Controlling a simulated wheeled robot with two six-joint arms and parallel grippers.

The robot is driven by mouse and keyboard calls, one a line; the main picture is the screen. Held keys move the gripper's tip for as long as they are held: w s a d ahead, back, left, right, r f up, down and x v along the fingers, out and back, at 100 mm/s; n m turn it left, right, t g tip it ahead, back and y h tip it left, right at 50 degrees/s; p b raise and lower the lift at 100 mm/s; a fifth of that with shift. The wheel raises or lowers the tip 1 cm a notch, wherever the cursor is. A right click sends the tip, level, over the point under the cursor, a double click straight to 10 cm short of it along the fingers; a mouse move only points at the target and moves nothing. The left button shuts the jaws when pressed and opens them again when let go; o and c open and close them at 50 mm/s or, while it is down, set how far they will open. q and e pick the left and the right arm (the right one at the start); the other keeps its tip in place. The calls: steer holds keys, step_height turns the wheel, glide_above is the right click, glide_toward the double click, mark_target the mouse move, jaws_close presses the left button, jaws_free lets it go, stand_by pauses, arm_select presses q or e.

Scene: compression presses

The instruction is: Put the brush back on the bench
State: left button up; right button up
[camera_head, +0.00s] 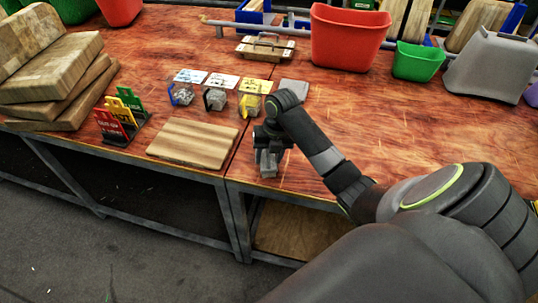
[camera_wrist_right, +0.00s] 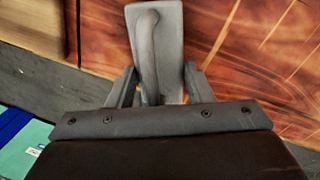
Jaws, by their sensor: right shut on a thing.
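My right gripper (camera_head: 268,160) points down at the front edge of the red-brown bench (camera_head: 345,120), just right of the seam between two bench tops. In the right wrist view, my right gripper (camera_wrist_right: 155,90) is shut on a grey brush (camera_wrist_right: 172,35), with its curved handle between the fingers and its flat rectangular body beyond. In the head view the brush is mostly hidden by the gripper, and I cannot tell whether it touches the bench. My left gripper is in neither view.
A striped wooden board (camera_head: 193,143) lies left of the gripper. Behind are small clamps with cards (camera_head: 215,98) and a grey pad (camera_head: 294,88). Red bin (camera_head: 348,38), green bin (camera_head: 417,61) and grey bin (camera_head: 490,68) stand farther back. Bench surface right of my arm is clear.

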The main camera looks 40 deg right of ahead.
mark_target(273, 158)
steer(key=o, duration=1)
steer(key=shift+c, duration=0.2)
steer(key=shift+r, duration=0.15)
steer(key=shift+d+r, duration=0.1)
steer(key=shift+r, duration=0.2)
steer(key=r, duration=0.4)
steer(key=d+r, duration=0.1)
steer(key=r, duration=0.2)
steer(key=shift+s, duration=0.25)
steer(key=r+p, duration=0.4)
steer(key=shift+s+d+r, duration=0.1)
steer(key=shift+s+d, duration=0.1)
steer(key=shift+d, duration=0.05)
